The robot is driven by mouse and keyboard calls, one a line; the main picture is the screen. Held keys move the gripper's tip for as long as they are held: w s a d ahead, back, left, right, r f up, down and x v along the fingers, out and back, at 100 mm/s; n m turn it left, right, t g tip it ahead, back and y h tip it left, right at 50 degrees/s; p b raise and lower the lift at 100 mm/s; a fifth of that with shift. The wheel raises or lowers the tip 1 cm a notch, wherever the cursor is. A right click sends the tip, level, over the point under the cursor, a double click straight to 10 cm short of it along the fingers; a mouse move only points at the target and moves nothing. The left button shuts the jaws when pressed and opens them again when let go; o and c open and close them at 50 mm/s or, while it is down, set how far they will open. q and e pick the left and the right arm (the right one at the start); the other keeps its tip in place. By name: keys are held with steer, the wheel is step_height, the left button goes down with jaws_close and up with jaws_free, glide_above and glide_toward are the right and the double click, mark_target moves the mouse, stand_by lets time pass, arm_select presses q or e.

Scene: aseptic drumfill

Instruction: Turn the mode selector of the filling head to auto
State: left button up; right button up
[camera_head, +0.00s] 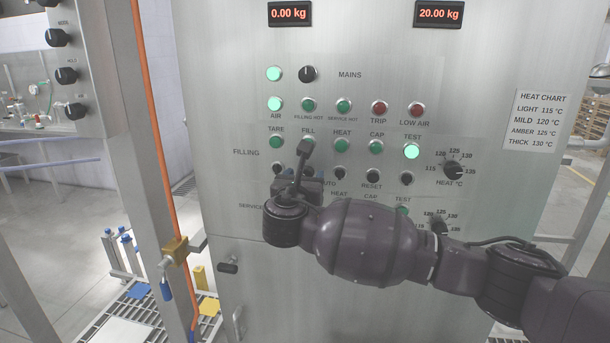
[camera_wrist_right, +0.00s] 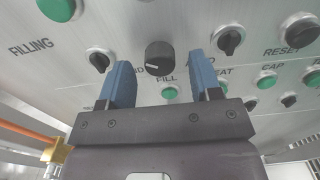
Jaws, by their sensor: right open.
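The mode selector (camera_wrist_right: 159,56) is a round black knob on the steel panel, between the partly covered label ending in "ND" and the partly covered AUTO label. Its pale mark sits on the lower left side of its face, toward "ND". My right gripper (camera_wrist_right: 161,66) is open, with one blue finger on either side of the knob. Gaps show between the fingers and the knob; I see no contact. In the head view my right gripper (camera_head: 307,174) is at the panel's filling row and hides the selector. My left gripper is not in view.
Close beside are small black switches (camera_wrist_right: 229,41) and green lamps (camera_wrist_right: 215,88). The panel (camera_head: 490,210) also carries lit lamps, a HEAT dial (camera_head: 452,168) and two weight displays. An orange pipe (camera_head: 152,120) runs down its left side.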

steer(key=shift+w, duration=0.4)
steer(key=c, duration=0.9)
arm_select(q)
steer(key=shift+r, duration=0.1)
arm_select(e)
steer(key=shift+c, duration=0.2)
steer(key=shift+m, duration=0.3)
arm_select(q)
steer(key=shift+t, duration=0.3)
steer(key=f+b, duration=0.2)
steer(key=b, duration=0.1)
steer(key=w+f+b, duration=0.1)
steer(key=b, duration=0.1)
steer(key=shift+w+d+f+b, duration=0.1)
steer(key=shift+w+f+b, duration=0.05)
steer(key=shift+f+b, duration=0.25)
arm_select(e)
steer(key=m, duration=1.9)
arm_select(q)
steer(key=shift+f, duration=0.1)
arm_select(e)
steer(key=shift+r+m, duration=0.1)
steer(key=shift+m, duration=0.2)
